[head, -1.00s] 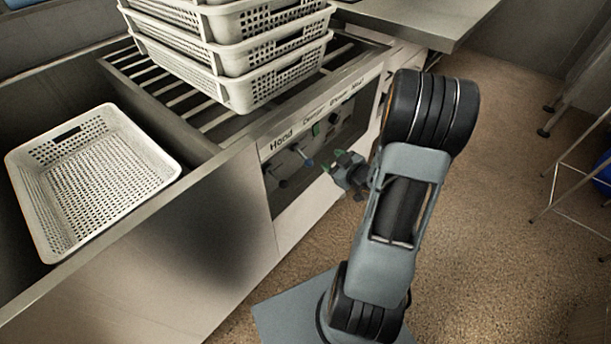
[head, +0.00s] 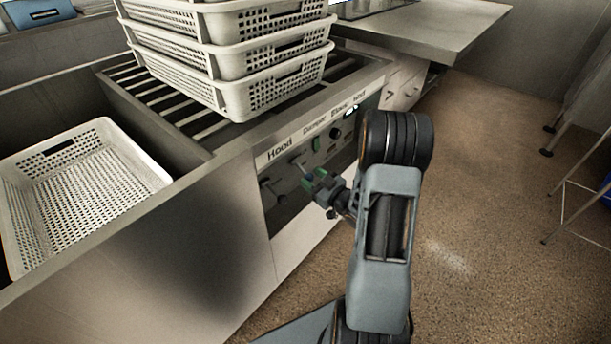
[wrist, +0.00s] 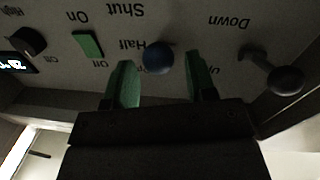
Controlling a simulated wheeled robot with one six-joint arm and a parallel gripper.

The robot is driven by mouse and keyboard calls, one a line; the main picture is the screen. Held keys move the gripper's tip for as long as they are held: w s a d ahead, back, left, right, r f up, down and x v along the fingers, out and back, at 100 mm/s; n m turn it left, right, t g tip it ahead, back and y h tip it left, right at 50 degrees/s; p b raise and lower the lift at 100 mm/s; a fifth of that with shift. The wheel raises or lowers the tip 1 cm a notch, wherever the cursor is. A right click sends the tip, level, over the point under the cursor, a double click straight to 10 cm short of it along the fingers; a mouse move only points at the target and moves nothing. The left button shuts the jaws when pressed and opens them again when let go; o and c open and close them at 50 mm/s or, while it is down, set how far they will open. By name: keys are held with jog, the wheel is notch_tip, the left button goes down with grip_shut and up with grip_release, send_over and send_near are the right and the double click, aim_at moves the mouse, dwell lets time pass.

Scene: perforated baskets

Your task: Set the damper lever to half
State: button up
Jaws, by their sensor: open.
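The damper lever ends in a blue ball knob (wrist: 159,58), seen in the wrist view just right of the upside-down word "Half". "Shut" is printed above; its shaft is hidden behind the ball, so I cannot tell its exact setting. My gripper (wrist: 164,82) is open, with one green fingertip on each side of the ball and visible gaps to both. In the head view my gripper (head: 318,184) is in front of the control panel (head: 325,150), below the "Damper" label, and hides most of the lever.
A hood lever (wrist: 284,79) with a dark ball stands at right in the wrist view. A green switch (wrist: 88,44) and a black dial (wrist: 28,40) are at left. Stacked white baskets (head: 240,75) stand above the panel; another basket (head: 150,178) is at left.

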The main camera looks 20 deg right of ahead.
aim_at(311, 177)
jog(key=shift+x, duration=1.75)
grip_shut()
